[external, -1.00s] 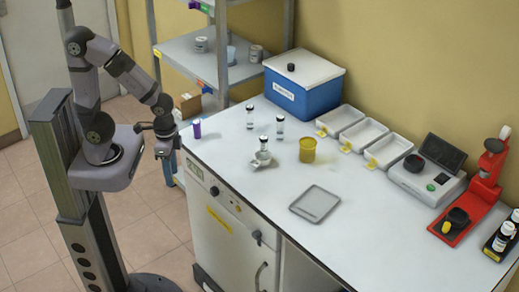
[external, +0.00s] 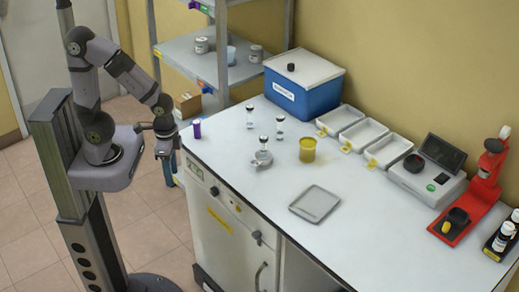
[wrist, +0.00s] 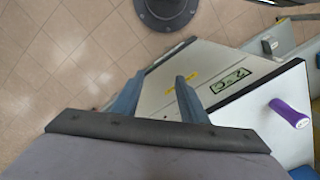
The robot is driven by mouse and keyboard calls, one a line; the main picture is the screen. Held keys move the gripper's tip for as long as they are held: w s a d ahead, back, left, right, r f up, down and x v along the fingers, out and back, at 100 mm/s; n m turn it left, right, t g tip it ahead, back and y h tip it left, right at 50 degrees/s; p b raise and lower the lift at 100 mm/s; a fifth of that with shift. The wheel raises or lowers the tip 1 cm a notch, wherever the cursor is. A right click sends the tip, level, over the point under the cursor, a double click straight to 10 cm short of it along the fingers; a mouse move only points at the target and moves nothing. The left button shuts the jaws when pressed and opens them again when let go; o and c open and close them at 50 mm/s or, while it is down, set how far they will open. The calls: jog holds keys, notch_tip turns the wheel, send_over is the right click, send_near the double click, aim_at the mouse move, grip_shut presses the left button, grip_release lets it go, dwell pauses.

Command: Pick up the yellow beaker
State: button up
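The yellow beaker (external: 307,151) stands upright on the white bench top, near its middle, in the external view. It is not visible in the wrist view. My gripper (external: 164,152) hangs off the left end of the bench, well away from the beaker. In the wrist view my gripper's two fingers (wrist: 158,92) are apart with nothing between them. Below them are the bench front and the floor.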

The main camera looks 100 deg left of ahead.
jog(key=shift+o, duration=0.4)
jog(key=o, duration=0.6)
